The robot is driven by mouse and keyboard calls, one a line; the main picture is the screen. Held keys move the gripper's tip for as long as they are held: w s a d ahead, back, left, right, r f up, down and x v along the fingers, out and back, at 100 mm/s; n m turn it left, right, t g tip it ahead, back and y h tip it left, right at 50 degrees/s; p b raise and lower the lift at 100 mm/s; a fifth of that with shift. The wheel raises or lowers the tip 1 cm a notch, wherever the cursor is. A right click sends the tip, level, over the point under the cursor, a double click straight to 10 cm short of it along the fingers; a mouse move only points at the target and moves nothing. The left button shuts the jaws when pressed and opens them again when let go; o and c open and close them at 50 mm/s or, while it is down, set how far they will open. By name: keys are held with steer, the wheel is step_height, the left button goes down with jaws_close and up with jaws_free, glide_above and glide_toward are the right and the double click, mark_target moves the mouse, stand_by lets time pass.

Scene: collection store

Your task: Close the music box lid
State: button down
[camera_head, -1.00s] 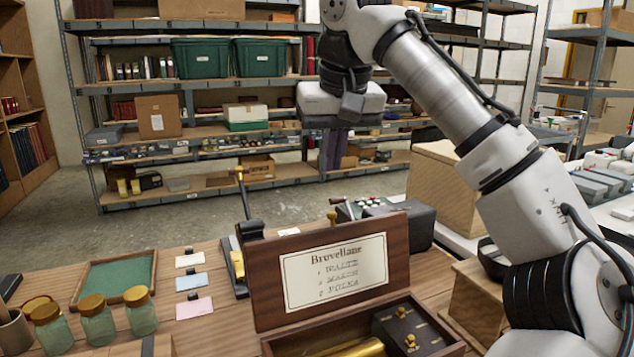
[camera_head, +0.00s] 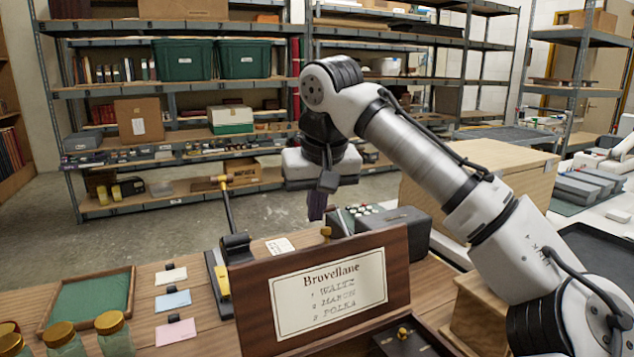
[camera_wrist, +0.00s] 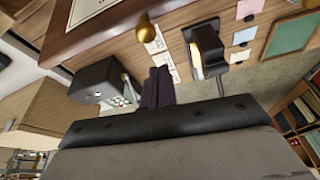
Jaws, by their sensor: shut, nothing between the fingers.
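The music box stands on the wooden table with its dark wooden lid (camera_head: 252,305) raised upright. The lid's inner face carries a cream label (camera_head: 330,290) reading "Brovellane" with a numbered list. Part of the box body (camera_head: 432,340) shows below, cut off by the frame. My gripper (camera_head: 317,207) is shut and empty, pointing down behind and above the lid's top edge, apart from it. In the wrist view, the dark fingers (camera_wrist: 157,87) are together, and the lid (camera_wrist: 60,38) runs across the upper left. A brass knob (camera_wrist: 145,28) lies between the fingers and the lid edge.
Behind the lid are a dark device with buttons (camera_head: 405,228) and a black stand with a brass-tipped rod (camera_head: 228,205). A green-lined tray (camera_head: 90,300), coloured cards (camera_head: 172,299) and glass jars (camera_head: 113,335) lie left. A wooden crate (camera_head: 485,310) stands right.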

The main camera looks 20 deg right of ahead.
steer(key=shift+s+d+r, duration=0.1)
steer(key=shift+s+r, duration=0.05)
steer(key=shift+s, duration=1.4)
